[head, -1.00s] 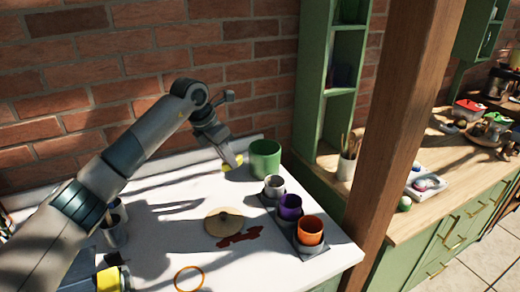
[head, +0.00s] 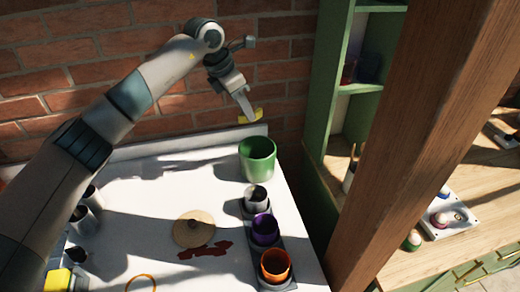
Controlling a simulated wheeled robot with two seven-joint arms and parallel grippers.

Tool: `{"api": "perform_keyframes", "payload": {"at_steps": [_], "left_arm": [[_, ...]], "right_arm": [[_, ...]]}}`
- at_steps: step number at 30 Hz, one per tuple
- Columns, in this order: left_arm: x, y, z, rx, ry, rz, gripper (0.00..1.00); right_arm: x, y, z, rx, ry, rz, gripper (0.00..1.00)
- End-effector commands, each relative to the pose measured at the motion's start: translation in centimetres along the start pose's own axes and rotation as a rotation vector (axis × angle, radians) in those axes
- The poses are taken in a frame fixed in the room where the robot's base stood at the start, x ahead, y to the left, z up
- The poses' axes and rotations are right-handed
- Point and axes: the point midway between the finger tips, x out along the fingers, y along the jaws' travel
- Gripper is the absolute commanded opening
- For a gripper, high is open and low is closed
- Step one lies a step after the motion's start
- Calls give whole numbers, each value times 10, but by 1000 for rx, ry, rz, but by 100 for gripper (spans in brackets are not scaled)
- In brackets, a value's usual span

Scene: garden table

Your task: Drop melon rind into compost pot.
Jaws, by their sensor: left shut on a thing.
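My left gripper (head: 248,112) is shut on a yellow piece, seemingly the melon rind (head: 256,116). It holds the rind in the air, above and close to the rim of a green pot in the head view. The green pot (head: 257,160), likely the compost pot, stands upright at the back right of the white table (head: 140,215). Its opening is visible, but its bottom is hidden. My right gripper is not in view.
A grey cup (head: 256,200), a purple cup (head: 265,230) and an orange cup (head: 275,266) stand in a row in front of the green pot. A round tan lid (head: 193,229) lies beside a dark red stain. A wooden post (head: 425,130) rises at the right.

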Motion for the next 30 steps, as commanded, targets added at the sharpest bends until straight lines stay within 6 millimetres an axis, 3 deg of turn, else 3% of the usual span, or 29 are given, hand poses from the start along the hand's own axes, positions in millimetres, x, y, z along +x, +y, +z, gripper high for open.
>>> {"api": "perform_keyframes", "payload": {"at_steps": [19,30], "left_arm": [[1,-2,1,8,0,-4,0],[29,-3,-10,8,0,-5,0]], "right_arm": [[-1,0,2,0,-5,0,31],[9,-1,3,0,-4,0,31]]}}
